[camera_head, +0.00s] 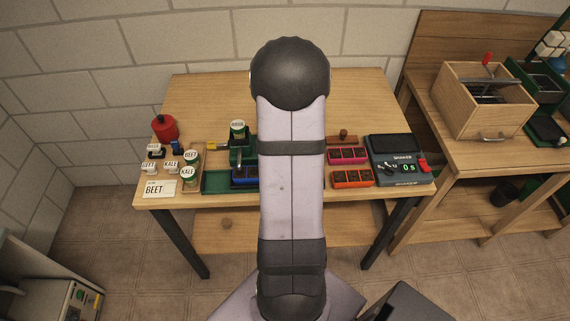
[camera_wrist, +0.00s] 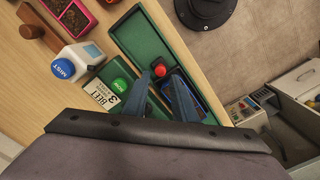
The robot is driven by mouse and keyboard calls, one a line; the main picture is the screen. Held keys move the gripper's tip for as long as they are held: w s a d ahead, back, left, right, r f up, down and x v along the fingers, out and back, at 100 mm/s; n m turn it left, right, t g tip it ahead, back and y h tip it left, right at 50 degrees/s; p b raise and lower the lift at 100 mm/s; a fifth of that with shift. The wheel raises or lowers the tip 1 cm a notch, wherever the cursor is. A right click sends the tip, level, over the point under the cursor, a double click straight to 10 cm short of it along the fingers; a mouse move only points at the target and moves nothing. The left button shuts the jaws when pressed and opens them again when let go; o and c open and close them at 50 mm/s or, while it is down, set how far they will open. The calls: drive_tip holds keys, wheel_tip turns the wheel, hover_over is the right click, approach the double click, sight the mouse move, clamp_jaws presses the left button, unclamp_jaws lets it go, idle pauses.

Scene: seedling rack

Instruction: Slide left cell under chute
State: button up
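A blue cell tray (camera_head: 245,176) sits in a long green rail (camera_head: 216,182) at the front of the table, below a green seeder (camera_head: 242,150). My arm hides its right part in the head view. In the wrist view the blue tray (camera_wrist: 200,104) is partly behind my right finger, and the green rail (camera_wrist: 140,46) runs empty beyond it. A red knob (camera_wrist: 161,71) shows between my fingertips. The chute mouth and individual cells are hidden.
A green button (camera_wrist: 119,86) and a BEET 3 card (camera_wrist: 101,95) are beside the knob. A mister with a blue cap (camera_wrist: 63,69) stands nearby. Seed jars (camera_head: 188,175) stand left of the rail. Pink (camera_head: 348,156) and orange (camera_head: 352,178) trays and a scale (camera_head: 396,160) are right.

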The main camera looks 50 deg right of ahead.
drive_tip(key=shift+r, duration=1.45)
drive_tip(key=shift+w+d+m, duration=0.2)
drive_tip(key=shift+m, duration=1)
drive_tip(key=shift+f+m, duration=0.2)
drive_tip(key=shift+m, duration=0.5)
drive_tip(key=s+a+f+m, duration=0.3)
drive_tip(key=s+a+f, duration=0.1)
drive_tip(key=a, duration=0.1)
drive_tip(key=shift+s+f+m+g+y, duration=0.1)
drive_tip(key=shift+s+m+g+y, duration=0.2)
drive_tip(key=shift+s+m, duration=0.1)
drive_tip(key=s+a+r+n, duration=0.15)
drive_tip(key=a+n, duration=0.25)
drive_tip(key=a, duration=0.9)
drive_tip(key=a+r+n, duration=0.2)
drive_tip(key=a+n, duration=0.2)
drive_tip(key=a, duration=0.8)
wheel_tip(320, 180, down, 13)
drive_tip(key=b, duration=1.3)
drive_tip(key=shift+w+f, duration=0.15)
drive_tip(key=shift+f, duration=0.05)
